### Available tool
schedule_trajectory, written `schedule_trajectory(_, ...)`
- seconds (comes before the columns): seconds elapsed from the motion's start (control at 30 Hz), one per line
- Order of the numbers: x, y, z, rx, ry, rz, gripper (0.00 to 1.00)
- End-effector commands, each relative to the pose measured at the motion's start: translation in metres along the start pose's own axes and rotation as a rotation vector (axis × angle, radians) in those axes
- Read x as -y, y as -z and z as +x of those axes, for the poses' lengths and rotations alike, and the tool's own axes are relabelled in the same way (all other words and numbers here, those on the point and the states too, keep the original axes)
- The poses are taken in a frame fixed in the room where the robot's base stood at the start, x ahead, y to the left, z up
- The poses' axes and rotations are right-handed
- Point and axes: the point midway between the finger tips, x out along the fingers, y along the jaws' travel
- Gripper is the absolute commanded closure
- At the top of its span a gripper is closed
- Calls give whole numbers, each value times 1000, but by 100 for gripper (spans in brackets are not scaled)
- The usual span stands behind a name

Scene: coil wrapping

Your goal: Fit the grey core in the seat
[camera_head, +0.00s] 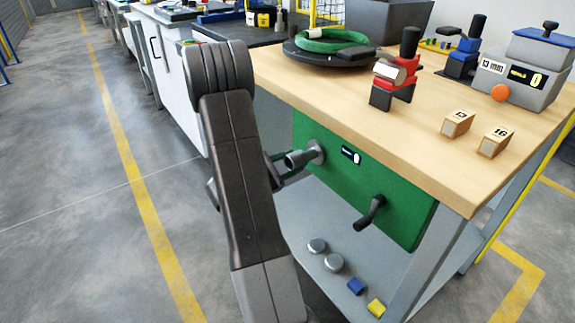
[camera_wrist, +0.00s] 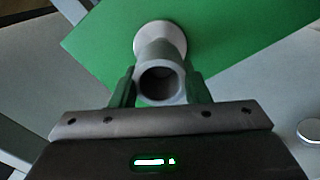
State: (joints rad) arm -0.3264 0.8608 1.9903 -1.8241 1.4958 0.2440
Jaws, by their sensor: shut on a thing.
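The grey core (camera_head: 295,159) is a hollow cylinder at the left side of the green panel (camera_head: 385,190) under the workbench. The wrist view shows the core (camera_wrist: 161,80) end-on, with its open bore facing me. Behind it a round pale seat (camera_wrist: 160,38) sits on the green panel. The core lines up with the seat and appears to meet it; how deep it goes cannot be told. My gripper (camera_wrist: 160,88) is shut on the core, one finger on each side. In the head view my arm hides most of my gripper.
A black crank handle (camera_head: 370,213) sticks out of the panel to the right. The benchtop (camera_head: 330,88) overhangs above. Open floor lies to the left.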

Motion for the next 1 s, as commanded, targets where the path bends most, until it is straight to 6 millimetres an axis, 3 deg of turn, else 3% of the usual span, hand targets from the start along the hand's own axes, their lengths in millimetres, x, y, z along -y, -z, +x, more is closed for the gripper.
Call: schedule_trajectory(1.0,0,0,26,0,1,1,80)
